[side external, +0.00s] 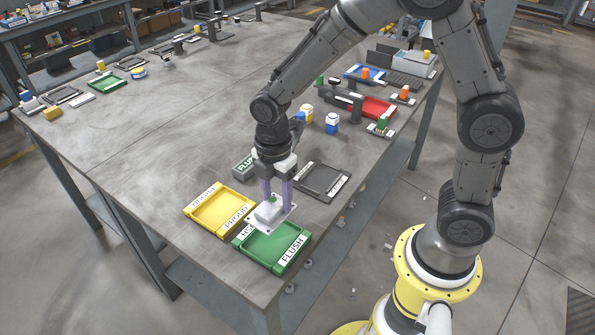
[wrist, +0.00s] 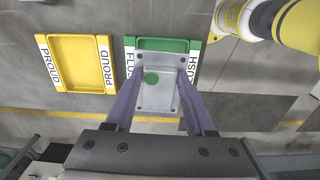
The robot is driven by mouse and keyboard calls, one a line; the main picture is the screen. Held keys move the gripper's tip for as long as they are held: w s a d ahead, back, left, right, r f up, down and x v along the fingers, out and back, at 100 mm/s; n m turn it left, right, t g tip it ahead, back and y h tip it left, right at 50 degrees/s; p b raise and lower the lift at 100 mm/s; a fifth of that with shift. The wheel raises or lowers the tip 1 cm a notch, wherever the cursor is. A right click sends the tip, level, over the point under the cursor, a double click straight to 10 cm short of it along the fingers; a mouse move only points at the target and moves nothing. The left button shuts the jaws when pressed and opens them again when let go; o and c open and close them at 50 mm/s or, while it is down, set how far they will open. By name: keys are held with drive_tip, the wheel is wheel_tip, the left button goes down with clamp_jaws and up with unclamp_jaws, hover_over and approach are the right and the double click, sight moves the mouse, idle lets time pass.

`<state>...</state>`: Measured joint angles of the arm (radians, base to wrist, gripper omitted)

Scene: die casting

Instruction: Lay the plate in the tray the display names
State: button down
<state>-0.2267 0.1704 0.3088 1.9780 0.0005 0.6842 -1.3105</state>
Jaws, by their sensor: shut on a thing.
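My gripper (side external: 277,197) is shut on a pale grey plate (side external: 262,222) with corner holes and a raised middle block. In the wrist view the plate (wrist: 157,100) sits between the purple fingers, with a green dot on it. The plate is held over the back edge of the green tray (side external: 272,249), labelled FLUSH, and hides part of that tray (wrist: 150,44) in the wrist view. The yellow tray (side external: 208,213), labelled PROUD, is at its left. A grey display (side external: 243,166) behind my gripper is partly hidden; its visible letters start "FLU".
A dark grey tray (side external: 322,183) lies right of my gripper. The table's front edge is close to the green tray. The left middle of the table is clear.

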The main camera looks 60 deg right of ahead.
drive_tip(key=shift+s+a+f, duration=0.15)
drive_tip(key=shift+a+f, duration=0.05)
drive_tip(key=shift+a, duration=0.4)
hover_over(278, 235)
drive_tip(key=shift+f, duration=3.05)
drive_tip(key=shift+f, duration=0.8)
unclamp_jaws()
drive_tip(key=shift+r, duration=4)
